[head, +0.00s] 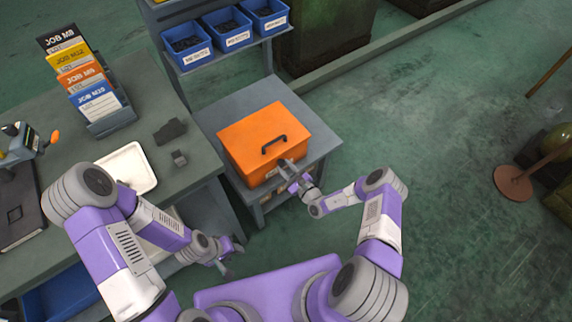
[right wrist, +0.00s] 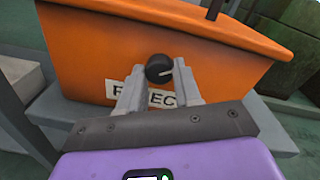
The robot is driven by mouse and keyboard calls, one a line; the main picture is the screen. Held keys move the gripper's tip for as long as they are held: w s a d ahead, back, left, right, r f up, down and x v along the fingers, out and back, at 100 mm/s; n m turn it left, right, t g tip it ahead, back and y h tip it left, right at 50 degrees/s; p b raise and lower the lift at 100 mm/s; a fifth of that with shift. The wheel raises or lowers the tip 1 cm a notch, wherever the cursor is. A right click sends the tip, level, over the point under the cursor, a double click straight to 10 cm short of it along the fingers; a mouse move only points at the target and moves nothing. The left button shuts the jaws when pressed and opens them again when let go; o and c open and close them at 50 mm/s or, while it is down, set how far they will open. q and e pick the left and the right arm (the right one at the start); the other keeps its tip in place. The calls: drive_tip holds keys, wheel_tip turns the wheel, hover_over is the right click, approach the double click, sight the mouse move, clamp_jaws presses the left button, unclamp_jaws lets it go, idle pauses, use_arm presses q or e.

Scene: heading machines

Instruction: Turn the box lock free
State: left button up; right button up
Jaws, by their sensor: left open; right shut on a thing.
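The orange box (head: 252,136) with a closed lid and a black handle (head: 273,143) sits on a grey stand. In the right wrist view the box front (right wrist: 85,60) carries a round black lock knob (right wrist: 159,69) with a pale mark pointing right. My right gripper (right wrist: 159,85) is at the box front, its fingers on either side of the knob and shut on it. In the head view the right gripper (head: 287,170) hides the knob. My left gripper (head: 229,258) is open and empty, low in front of the bench, apart from the box.
A workbench (head: 100,220) at left holds a white tray (head: 128,168), a rack of job cards (head: 107,117) and small dark parts. Blue bins (head: 226,30) stand on a shelf behind the box. The floor at right is clear near the stand.

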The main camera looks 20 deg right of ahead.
drive_tip(key=n+p, duration=0.4)
drive_tip(key=n, duration=0.2)
drive_tip(key=shift+r, duration=0.15)
drive_tip(key=n+p, duration=0.3)
drive_tip(key=n, duration=0.2)
idle(0.3)
drive_tip(key=o, duration=1)
drive_tip(key=shift+o, duration=0.2)
drive_tip(key=shift+s, duration=0.1)
